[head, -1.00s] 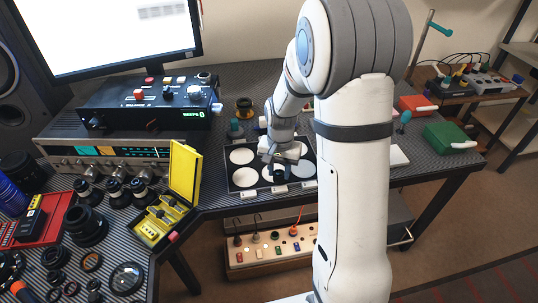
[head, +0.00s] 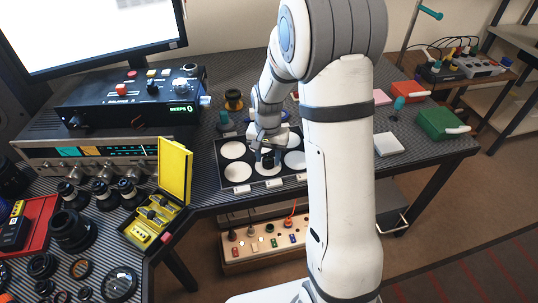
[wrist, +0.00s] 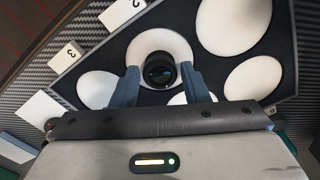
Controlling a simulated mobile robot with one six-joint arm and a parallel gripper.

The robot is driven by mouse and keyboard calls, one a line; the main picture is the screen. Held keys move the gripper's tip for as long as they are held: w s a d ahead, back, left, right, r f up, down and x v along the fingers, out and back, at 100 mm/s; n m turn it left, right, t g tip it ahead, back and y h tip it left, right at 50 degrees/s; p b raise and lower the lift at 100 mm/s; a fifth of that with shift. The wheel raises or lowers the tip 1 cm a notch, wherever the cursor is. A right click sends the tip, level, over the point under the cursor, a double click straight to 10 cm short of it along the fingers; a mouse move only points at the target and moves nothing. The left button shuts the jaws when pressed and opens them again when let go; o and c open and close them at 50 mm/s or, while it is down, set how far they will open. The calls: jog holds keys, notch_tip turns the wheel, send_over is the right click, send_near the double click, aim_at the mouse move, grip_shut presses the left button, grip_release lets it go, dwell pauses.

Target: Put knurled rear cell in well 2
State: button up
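The knurled rear cell (wrist: 160,70) is a dark, ribbed ring with glass in it. In the wrist view it stands upright on a white round well, beside the label tag (wrist: 121,12) that seems to read 2. My gripper (wrist: 161,80) is open, with one blue-grey finger on each side of the cell and a visible gap to each. In the head view the cell (head: 268,160) shows dark in the front middle well, just below my gripper (head: 267,150). The black tray (head: 222,150) has several white wells.
Another tag, reading 3 (wrist: 68,57), sits along the tray edge. The yellow case (head: 174,170) stands open to the left of the tray. A white block (head: 388,144) and a green box (head: 442,123) lie to the right. The other visible wells look empty.

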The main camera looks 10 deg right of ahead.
aim_at(268, 159)
jog(key=shift+o, duration=1.3)
jog(key=shift+r, duration=0.1)
notch_tip(268, 159, up, 12)
jog(key=p, duration=0.1)
jog(key=s+r+n+t, duration=0.1)
jog(key=s+r+n, duration=0.1)
jog(key=s, duration=0.8)
jog(key=s+r+n+t, duration=0.1)
jog(key=s+r+n, duration=0.2)
jog(key=s, duration=0.8)
jog(key=shift+d, duration=0.15)
jog(key=shift+w, duration=0.1)
notch_tip(268, 159, up, 6)
jog(key=p, duration=0.6)
jog(key=shift+s+r+t, duration=0.2)
jog(key=shift+t, duration=0.1)
